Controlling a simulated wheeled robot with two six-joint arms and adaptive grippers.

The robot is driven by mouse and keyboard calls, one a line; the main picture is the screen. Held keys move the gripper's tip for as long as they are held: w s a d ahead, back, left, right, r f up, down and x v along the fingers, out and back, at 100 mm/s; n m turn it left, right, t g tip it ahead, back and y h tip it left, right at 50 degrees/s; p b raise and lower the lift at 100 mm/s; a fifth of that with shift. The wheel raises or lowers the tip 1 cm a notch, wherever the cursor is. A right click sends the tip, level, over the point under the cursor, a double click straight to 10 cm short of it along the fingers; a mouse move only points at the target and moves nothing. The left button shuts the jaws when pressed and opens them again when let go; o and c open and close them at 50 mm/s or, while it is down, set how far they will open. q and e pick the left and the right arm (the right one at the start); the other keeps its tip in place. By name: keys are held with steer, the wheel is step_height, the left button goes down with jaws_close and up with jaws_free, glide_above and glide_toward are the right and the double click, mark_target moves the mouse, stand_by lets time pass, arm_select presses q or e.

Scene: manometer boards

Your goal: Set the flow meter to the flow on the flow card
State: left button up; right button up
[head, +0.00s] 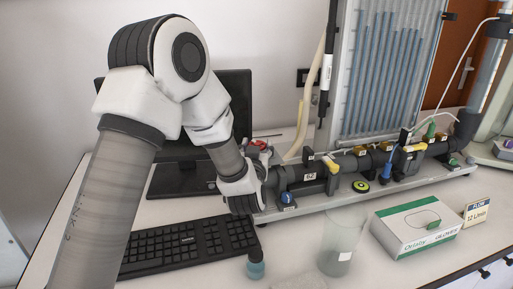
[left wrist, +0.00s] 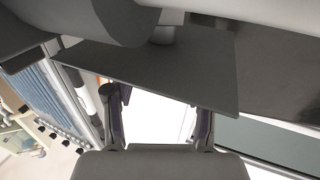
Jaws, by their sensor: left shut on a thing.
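The flow card (head: 476,213) stands at the right of the bench; it seems to read 12 l/min. A clear upright tube (head: 487,75) at the far right edge looks like the flow meter; its float is not readable. My left gripper (head: 262,172) is at the left end of the dark pipe (head: 340,165), beside a red handle (head: 259,145). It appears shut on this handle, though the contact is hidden. In the left wrist view, the two fingers of my left gripper (left wrist: 160,118) show apart against a bright background. My right gripper is not in view.
The pipe carries several coloured valves below a manometer board (head: 385,70) of blue tubes. A keyboard (head: 185,245) and monitor (head: 232,100) lie by my left arm.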

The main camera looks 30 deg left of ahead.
arm_select(q)
steer(key=o, duration=1.2)
steer(key=shift+c, duration=0.2)
steer(key=v, duration=1.2)
steer(key=shift+w, duration=0.1)
